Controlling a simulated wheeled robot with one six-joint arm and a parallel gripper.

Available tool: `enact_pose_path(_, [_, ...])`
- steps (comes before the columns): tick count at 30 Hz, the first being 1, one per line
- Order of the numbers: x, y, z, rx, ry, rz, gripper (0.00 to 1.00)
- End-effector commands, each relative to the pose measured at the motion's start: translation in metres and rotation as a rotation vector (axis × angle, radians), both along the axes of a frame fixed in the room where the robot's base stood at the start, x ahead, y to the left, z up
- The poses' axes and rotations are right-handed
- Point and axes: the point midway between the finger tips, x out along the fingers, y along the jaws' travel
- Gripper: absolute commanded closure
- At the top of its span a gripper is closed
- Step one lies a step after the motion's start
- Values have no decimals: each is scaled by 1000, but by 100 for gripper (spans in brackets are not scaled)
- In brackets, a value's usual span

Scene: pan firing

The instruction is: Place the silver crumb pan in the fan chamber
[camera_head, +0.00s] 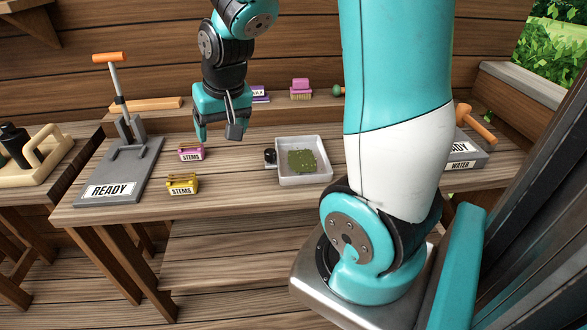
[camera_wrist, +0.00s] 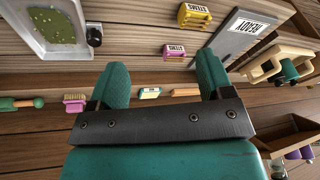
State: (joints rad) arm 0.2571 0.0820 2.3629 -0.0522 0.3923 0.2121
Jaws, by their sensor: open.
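The silver crumb pan (camera_head: 304,180) sits on the wooden bench right of my gripper, with green crumbs on its floor and a black knob (camera_head: 270,156) on its left side. In the wrist view the pan (camera_wrist: 66,52) is at the upper left, cut by the frame edge, with its knob (camera_wrist: 95,36) toward the fingers. My gripper (camera_head: 218,133) is open and empty above the back of the bench, left of the pan and apart from it. It also shows in the wrist view (camera_wrist: 162,72). I cannot identify a fan chamber in either view.
A pink STEMS block (camera_head: 191,153) and a yellow one (camera_head: 182,184) stand left of the pan. A grey READY board (camera_head: 125,170) with an orange-handled lever lies farther left. A pink brush (camera_head: 300,88) is on the back shelf. A WATER-labelled grey block (camera_head: 470,160) is at right.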

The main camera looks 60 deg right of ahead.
Motion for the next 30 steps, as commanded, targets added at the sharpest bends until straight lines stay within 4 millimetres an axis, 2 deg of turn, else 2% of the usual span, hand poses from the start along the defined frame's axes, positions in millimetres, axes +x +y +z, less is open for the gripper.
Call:
enact_pose_path(1, [3,-41,-23,-32,0,-132,27])
enact_pose_path(3, [2,-87,-37,-80,-9,-272,27])
enact_pose_path(6, [-3,-127,-49,-125,-16,-395,27])
enact_pose_path(7, [-4,-135,-52,-132,-17,-416,27])
enact_pose_path(11, [-3,-150,-67,-146,-15,-449,27])
enact_pose_path(22, [17,-171,-140,-143,-15,-443,27])
enact_pose_path(25, [21,-175,-153,-144,-17,-444,27])
enact_pose_path(30, [23,-178,-164,-144,-18,-442,27])
